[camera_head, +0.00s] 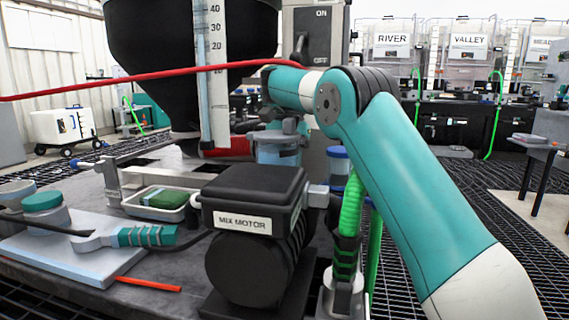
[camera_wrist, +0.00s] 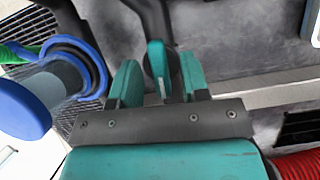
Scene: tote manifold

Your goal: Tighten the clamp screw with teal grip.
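In the wrist view, the two teal fingers of my gripper (camera_wrist: 160,84) are apart. A narrow upright teal piece on a dark stem, which looks like the clamp screw's teal grip (camera_wrist: 156,58), shows in the gap between them. I see gaps on both sides of it; how deep it sits between the fingers I cannot tell. In the head view my gripper (camera_head: 284,128) is behind the mix motor, near the dark hopper's base; its fingertips are hard to make out, and the clamp screw cannot be made out there. A separate tool with a ribbed teal handle (camera_head: 147,236) lies on a pale slab at left.
The black mix motor (camera_head: 254,190) stands in front of my gripper. A blue knob (camera_wrist: 22,108) is left of the fingers, a red ribbed hose (camera_wrist: 298,164) lower right. A red cable (camera_head: 150,78) crosses overhead.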

